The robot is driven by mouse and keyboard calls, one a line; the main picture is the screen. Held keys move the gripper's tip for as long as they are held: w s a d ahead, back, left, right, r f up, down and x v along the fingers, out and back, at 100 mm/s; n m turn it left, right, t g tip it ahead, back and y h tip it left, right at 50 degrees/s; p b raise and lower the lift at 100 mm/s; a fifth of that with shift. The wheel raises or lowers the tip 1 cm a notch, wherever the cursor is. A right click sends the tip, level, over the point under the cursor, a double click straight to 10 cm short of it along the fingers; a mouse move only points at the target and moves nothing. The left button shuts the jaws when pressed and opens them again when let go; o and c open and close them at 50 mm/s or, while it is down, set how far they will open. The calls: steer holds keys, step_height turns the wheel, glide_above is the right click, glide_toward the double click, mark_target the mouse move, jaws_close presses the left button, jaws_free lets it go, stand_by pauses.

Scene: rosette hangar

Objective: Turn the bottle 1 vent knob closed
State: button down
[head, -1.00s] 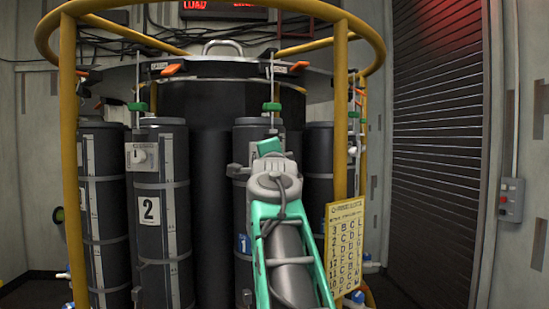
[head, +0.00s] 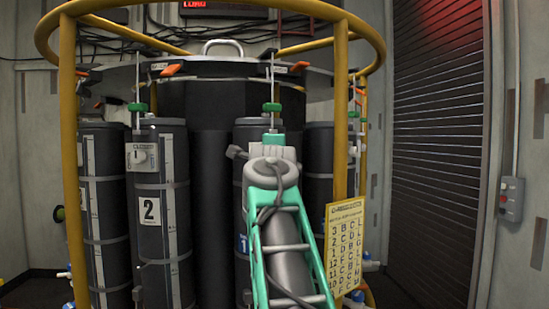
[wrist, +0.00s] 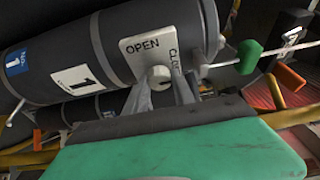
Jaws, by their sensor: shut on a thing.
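Bottle 1 is a dark grey cylinder (wrist: 65,60) that lies slantwise across the wrist view, with a white "1" label. It shows in the head view (head: 240,200), partly behind my arm. A white plate (wrist: 143,46) near its end reads OPEN on one side and, partly cut off, "CL..." on the other. The pale vent knob (wrist: 159,73) sits on this plate. My gripper (wrist: 162,84) has its two grey fingers on either side of the knob, shut on it. The fingers hide part of the knob, so its exact pointing is unclear. In the head view my wrist hides the knob.
Bottle 2 (head: 158,220) stands to the left with its own white knob plate (head: 142,156). A yellow frame (head: 69,170) rings the bottles, with a post (head: 340,120) right of my arm. A yellow code sign (head: 344,250) hangs there. Green (wrist: 248,56) and orange (wrist: 291,78) handles lie near the gripper.

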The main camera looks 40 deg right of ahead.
steer(key=c, duration=1.1)
jaws_free()
steer(key=shift+o, duration=0.2)
steer(key=b+v, duration=0.3)
steer(key=v, duration=0.4)
steer(key=shift+s+a, duration=0.25)
steer(key=shift+s, duration=0.05)
